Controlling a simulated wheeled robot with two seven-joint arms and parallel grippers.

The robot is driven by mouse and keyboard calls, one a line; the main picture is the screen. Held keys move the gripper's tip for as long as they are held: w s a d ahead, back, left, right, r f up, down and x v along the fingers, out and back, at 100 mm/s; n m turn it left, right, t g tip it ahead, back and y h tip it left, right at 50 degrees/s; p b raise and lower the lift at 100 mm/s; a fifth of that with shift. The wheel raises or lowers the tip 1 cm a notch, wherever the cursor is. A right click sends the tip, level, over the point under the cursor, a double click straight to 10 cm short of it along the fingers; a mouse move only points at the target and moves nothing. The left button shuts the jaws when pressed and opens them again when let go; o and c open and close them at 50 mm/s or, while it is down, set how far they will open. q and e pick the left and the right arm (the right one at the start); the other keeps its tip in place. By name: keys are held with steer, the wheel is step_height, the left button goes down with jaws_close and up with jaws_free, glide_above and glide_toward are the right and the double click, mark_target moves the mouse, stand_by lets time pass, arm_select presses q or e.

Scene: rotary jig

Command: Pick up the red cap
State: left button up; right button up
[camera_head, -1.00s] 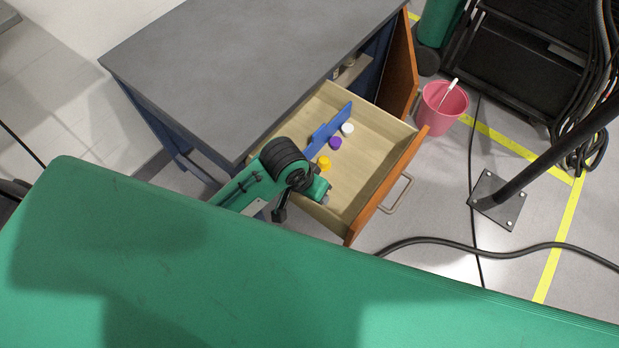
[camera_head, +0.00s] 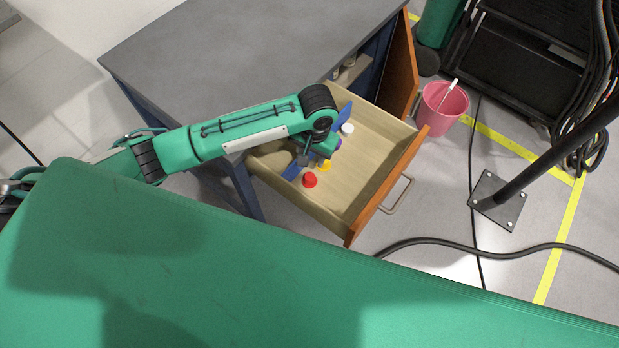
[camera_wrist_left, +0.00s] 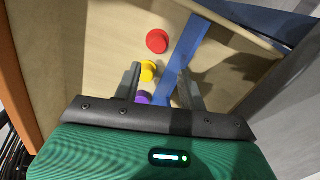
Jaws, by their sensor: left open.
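The red cap (camera_head: 310,180) lies on the floor of the open wooden drawer (camera_head: 375,150), near its left end. It also shows in the left wrist view (camera_wrist_left: 157,41), near the blue divider (camera_wrist_left: 185,48). My left gripper (camera_head: 304,159) is over the drawer, just above and left of the red cap in the head view. In the wrist view its two fingers (camera_wrist_left: 161,72) are apart, with the yellow cap (camera_wrist_left: 147,70) and purple cap (camera_wrist_left: 143,97) seen between them. The red cap is beyond the fingertips. My right gripper is not in view.
A white cap (camera_head: 347,128) lies farther back in the drawer. The blue divider (camera_head: 342,117) is partly hidden by my arm. The drawer's orange front has a metal handle (camera_head: 398,195). A grey-topped cabinet (camera_head: 220,65) stands behind, and a pink bucket (camera_head: 443,108) at right.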

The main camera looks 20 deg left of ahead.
mark_target(310, 176)
arm_select(q)
step_height(310, 176, down, 11)
steer(key=shift+a+r, duration=0.1)
steer(key=shift+a, duration=0.05)
stand_by(0.4)
steer(key=shift+c, duration=0.4)
steer(key=c, duration=0.7)
